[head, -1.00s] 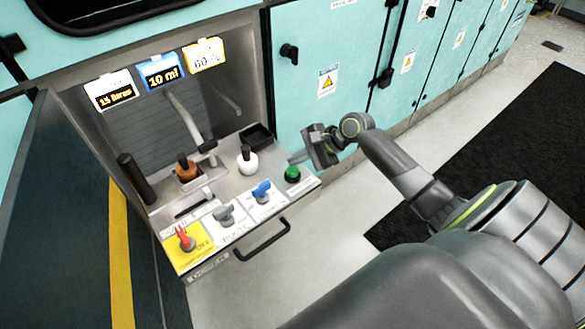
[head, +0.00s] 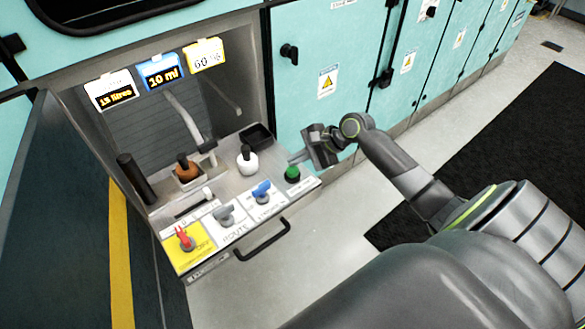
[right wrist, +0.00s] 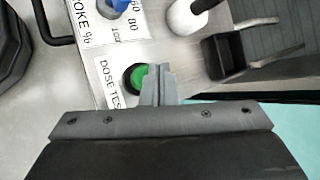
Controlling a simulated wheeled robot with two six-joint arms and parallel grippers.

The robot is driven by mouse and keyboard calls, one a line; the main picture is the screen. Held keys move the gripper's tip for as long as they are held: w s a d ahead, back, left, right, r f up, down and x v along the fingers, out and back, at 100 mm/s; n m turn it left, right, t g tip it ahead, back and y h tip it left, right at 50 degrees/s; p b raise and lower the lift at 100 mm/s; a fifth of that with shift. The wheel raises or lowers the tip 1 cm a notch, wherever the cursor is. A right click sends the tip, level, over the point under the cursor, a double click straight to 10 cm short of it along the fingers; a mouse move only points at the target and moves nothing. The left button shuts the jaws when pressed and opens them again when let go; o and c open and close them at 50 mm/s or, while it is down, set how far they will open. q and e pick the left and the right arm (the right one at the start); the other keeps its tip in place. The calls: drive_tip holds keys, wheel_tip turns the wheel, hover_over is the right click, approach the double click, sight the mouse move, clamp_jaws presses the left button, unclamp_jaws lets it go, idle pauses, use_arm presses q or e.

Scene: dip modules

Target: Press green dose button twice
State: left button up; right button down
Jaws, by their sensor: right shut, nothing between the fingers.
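The green dose button (head: 292,173) sits at the right end of the grey control shelf (head: 222,187). In the right wrist view the green button (right wrist: 138,78) shows beside a label reading "DOSE TES", partly covered by my fingers. My right gripper (head: 298,158) is shut and empty, its fingertips just above and beside the button. In the right wrist view the shut fingers (right wrist: 160,80) overlap the button's edge; I cannot tell whether they touch it. A blue display (head: 162,75) reads "10 ml". My left gripper is not in view.
Blue (head: 262,191), grey (head: 224,214) and red (head: 185,238) knobs line the shelf's front. A white bottle (head: 247,160) and a black tray (head: 256,137) stand behind the button. A black handle (head: 265,243) juts out below. Teal cabinets (head: 350,55) stand at the right.

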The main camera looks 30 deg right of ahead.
sight(297, 169)
idle(0.4)
drive_tip(key=shift+f+p, duration=0.3)
drive_tip(key=shift+p, duration=0.1)
drive_tip(key=shift+f, duration=0.15)
drive_tip(key=shift+f, duration=0.65)
idle(0.5)
drive_tip(key=shift+r, duration=0.1)
drive_tip(key=shift+r+p, duration=0.95)
drive_tip(key=shift+p, duration=0.45)
wheel_tip(297, 169, up, 5)
drive_tip(key=p, duration=0.6)
drive_tip(key=shift+r, duration=0.1)
